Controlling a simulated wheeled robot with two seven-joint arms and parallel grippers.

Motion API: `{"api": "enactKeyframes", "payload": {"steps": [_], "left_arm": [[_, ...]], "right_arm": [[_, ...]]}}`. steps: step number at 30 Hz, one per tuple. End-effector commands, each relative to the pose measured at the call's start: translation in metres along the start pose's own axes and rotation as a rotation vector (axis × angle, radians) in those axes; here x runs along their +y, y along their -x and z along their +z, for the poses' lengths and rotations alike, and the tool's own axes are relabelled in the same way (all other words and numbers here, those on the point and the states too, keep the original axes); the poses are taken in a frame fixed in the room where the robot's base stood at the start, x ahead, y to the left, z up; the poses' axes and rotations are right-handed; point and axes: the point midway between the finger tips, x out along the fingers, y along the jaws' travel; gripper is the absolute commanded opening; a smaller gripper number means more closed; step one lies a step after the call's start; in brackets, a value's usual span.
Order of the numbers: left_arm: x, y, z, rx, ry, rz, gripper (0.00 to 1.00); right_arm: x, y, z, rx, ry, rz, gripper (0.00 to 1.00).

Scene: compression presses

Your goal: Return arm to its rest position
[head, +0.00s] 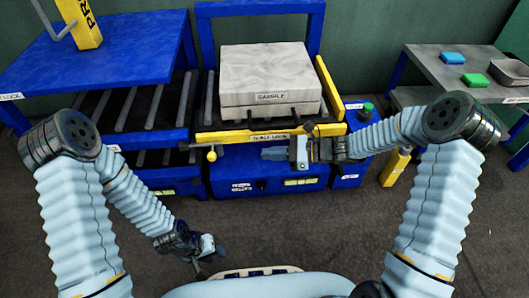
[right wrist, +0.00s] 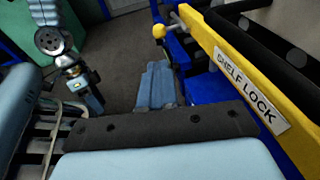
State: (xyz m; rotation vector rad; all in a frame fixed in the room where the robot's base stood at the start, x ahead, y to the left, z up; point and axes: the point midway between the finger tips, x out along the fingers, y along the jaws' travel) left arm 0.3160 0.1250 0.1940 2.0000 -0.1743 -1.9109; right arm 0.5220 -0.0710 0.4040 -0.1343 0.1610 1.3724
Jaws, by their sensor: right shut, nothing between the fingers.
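My right arm reaches in from the right in the head view. Its gripper (head: 272,153) is shut and empty, in front of the yellow shelf lock bar (head: 230,136) of the blue press. In the right wrist view the same light-blue fingers (right wrist: 156,85) lie together, beside the yellow bar (right wrist: 235,70) with its "SHELF LOCK" label. My left gripper (head: 203,262) hangs low over the floor at the lower middle, clear of the press; its fingers are too small to tell open from shut.
A grey block labelled "SAMPLE" (head: 266,75) sits on the press shelf. A yellow-knobbed lever (head: 211,155) sticks out at the press front. A side table (head: 430,70) at right holds a blue block (head: 452,58), a green block (head: 474,79) and a metal tray (head: 510,72). The floor in front is clear.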

Motion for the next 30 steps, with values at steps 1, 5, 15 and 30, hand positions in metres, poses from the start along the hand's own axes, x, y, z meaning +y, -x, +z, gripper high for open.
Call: {"api": "enactKeyframes", "payload": {"steps": [1,5,15,30], "left_arm": [[0.0,0.0,0.0,0.0,0.0,0.0,0.39],[0.0,0.0,0.0,0.0,0.0,0.0,0.39],[0.002,0.004,0.0,0.0,0.0,0.0,0.39],[0.036,0.079,0.003,-0.006,-0.012,0.006,0.39]], "right_arm": [[0.0,0.0,0.0,0.0,0.0,0.0,0.0],[0.0,0.0,0.0,0.0,0.0,0.0,0.0],[0.009,-0.003,-0.006,0.038,0.012,0.02,0.0],[0.191,0.062,-0.138,0.796,1.161,0.761,0.0]]}}
